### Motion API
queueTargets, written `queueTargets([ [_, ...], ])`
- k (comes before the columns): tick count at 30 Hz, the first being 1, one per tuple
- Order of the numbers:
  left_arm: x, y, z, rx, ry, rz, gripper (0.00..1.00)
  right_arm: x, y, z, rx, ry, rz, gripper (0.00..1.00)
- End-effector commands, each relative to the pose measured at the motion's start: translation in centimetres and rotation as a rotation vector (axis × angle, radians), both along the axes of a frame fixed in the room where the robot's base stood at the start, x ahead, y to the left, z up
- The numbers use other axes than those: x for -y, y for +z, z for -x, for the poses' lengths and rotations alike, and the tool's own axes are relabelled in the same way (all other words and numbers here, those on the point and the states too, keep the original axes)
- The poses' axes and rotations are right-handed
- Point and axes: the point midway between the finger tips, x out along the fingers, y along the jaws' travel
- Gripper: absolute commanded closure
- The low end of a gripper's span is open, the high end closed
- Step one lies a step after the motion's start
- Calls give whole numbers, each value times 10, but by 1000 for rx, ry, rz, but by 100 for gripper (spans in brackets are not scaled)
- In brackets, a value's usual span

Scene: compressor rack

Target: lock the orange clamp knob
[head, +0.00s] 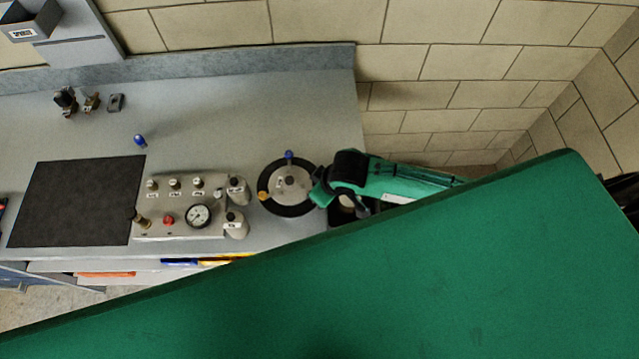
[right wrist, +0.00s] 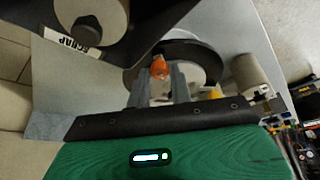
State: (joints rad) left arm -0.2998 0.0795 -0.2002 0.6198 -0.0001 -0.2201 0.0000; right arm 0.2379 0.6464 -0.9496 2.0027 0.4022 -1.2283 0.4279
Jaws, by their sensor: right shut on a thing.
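The orange clamp knob (right wrist: 158,68) shows in the right wrist view at the rim of a round dark-edged fixture (right wrist: 192,50). My right gripper (right wrist: 159,74) has its two grey fingers on either side of the knob, shut on it. In the head view my right gripper (head: 316,193) reaches in from the right to the right side of the round fixture (head: 297,211) and hides the orange knob. A blue knob (head: 289,155) is at the fixture's far rim, and a yellow knob (head: 263,195) at its left rim. My left gripper is not in view.
A panel with a pressure gauge (head: 198,215) and beige cylinders (head: 237,190) stands left of the fixture. A dark mat (head: 75,200) lies further left. Small parts (head: 90,101) lie at the back of the grey bench. A large green surface blocks the head view's lower right.

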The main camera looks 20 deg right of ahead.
Motion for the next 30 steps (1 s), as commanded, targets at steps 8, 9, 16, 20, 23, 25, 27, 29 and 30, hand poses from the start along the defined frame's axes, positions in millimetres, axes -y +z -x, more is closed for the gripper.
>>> queueTargets([
  [8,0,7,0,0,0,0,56,0,2,-1,3,-43,0,100],
  [9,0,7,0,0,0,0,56,0,1,-1,3,-44,-1,100],
  [16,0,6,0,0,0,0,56,0,1,-1,3,-45,-1,100],
  [20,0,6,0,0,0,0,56,0,1,-1,3,-44,-1,71],
  [23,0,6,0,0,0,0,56,0,1,-1,3,-43,-1,57],
  [25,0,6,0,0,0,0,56,0,1,-1,2,-43,-1,57],
  [27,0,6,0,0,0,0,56,0,0,-1,2,-43,-1,57],
  [29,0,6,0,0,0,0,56,0,0,0,1,-43,0,57],
  [30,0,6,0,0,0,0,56,0,1,0,1,-43,0,57],
])
